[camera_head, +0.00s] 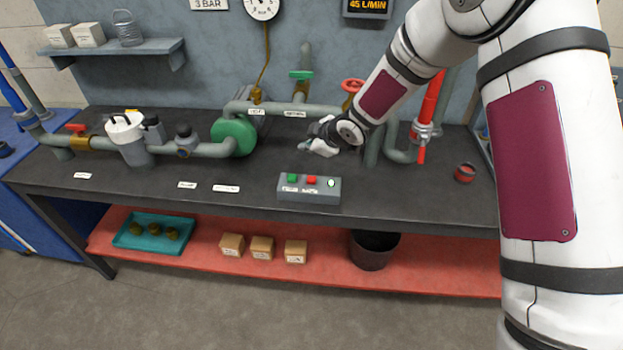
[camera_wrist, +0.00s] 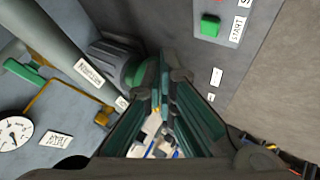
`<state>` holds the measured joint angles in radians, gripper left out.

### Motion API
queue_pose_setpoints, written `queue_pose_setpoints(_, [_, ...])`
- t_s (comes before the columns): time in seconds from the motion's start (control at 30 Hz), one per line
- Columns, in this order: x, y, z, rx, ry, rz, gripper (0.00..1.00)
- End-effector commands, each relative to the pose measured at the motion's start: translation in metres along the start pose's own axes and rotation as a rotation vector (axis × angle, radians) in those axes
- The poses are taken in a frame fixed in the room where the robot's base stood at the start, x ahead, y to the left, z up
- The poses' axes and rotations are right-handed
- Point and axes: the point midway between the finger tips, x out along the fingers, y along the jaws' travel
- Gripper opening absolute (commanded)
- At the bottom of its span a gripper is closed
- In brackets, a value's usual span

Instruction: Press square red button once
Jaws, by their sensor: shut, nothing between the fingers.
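The square red button (camera_head: 311,180) is on top of a grey control box (camera_head: 309,195), between a green button (camera_head: 292,177) and a pale round lamp (camera_head: 331,183). My gripper (camera_head: 316,149) is above the bench, behind the box and apart from it; nothing is held. In the wrist view, my gripper's dark fingers (camera_wrist: 170,82) point up the picture and are shut. The control box (camera_wrist: 228,60) shows at the upper right with the green button (camera_wrist: 209,25) and its START label. The red button is not clearly visible there.
The box stands near the front of a dark bench (camera_head: 120,185). Pipes, a green pump (camera_head: 233,138) and a red valve wheel (camera_head: 352,86) stand behind it. A red pipe (camera_head: 430,100) and a small red can (camera_head: 465,172) are to the right. The bench left of the box is mostly clear.

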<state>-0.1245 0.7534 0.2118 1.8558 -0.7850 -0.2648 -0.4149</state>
Motion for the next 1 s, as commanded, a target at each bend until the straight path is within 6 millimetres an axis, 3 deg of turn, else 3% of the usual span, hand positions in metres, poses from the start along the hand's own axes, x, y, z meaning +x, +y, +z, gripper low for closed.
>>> queue_pose_setpoints(0.6, [0.051,-0.037,0.037,0.001,-0.002,-0.003,0.0])
queue_pose_setpoints(1.0, [0.059,-0.043,0.044,0.001,-0.001,0.0,0.0])
